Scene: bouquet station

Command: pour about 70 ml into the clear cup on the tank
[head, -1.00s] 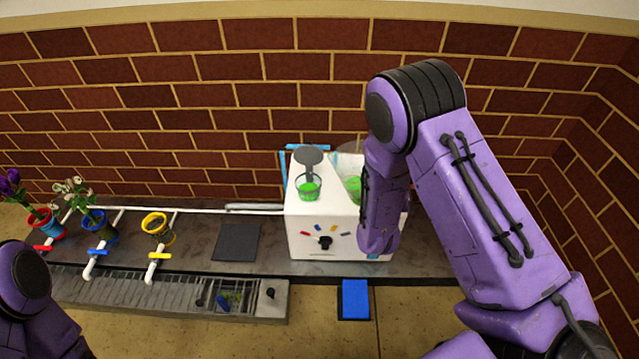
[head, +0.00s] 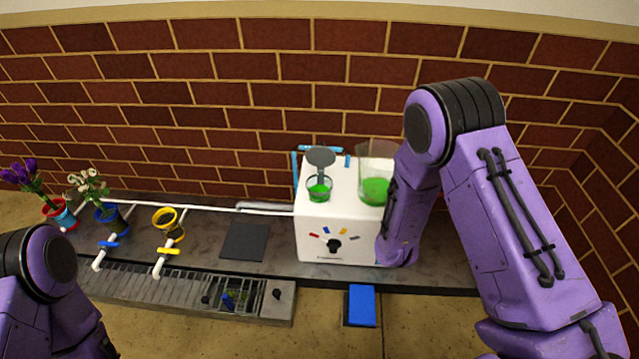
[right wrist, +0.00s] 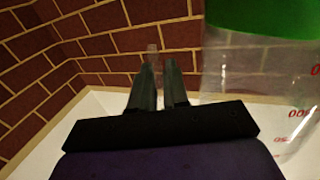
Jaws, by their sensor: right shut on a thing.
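The white tank (head: 314,222) stands on the counter, with a dark knob and coloured marks on its front. The clear cup (head: 319,190) sits on its top left, with green liquid low in it and a grey disc above. A clear jug (head: 377,161) with green liquid in its lower part is at the tank's right side, looking about upright. The jug also shows close up in the right wrist view (right wrist: 240,78), with red markings. My right gripper (right wrist: 157,82) is shut beside the jug, apparently on its handle; the grip is partly hidden. My left gripper is out of view.
A dark mat (head: 244,240) lies left of the tank. Flowers in red and blue pots, a yellow pot (head: 165,218) and white pipes are farther left. A grated trough (head: 180,285) and a blue block (head: 361,304) are in front. A brick wall stands behind.

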